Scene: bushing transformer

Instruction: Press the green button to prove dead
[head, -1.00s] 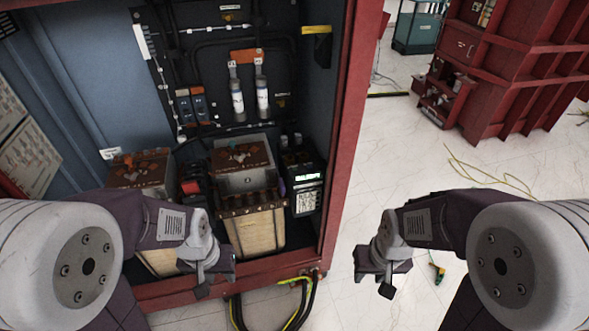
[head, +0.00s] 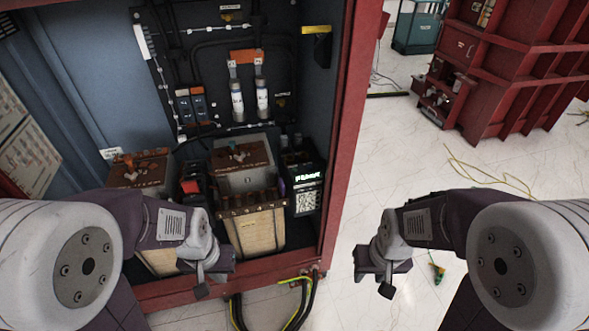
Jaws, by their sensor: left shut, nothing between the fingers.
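A black tester-like unit (head: 305,187) with a lit green display and a pale keypad panel stands at the right inside the open red cabinet. I cannot make out a separate green button on it. My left gripper (head: 203,288) is shut and empty in front of the cabinet's lower edge, left of and nearer than the unit, touching nothing that I can see. My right gripper (head: 386,288) hangs over the white floor, right of the cabinet. Its fingers are too small to tell open from shut.
Cream-sided transformers with brown tops (head: 255,228) fill the cabinet bottom beside the unit. The red cabinet frame (head: 345,130) stands between the unit and my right arm. Black and yellow cables (head: 308,300) hang below. A green tool (head: 437,270) lies on the floor.

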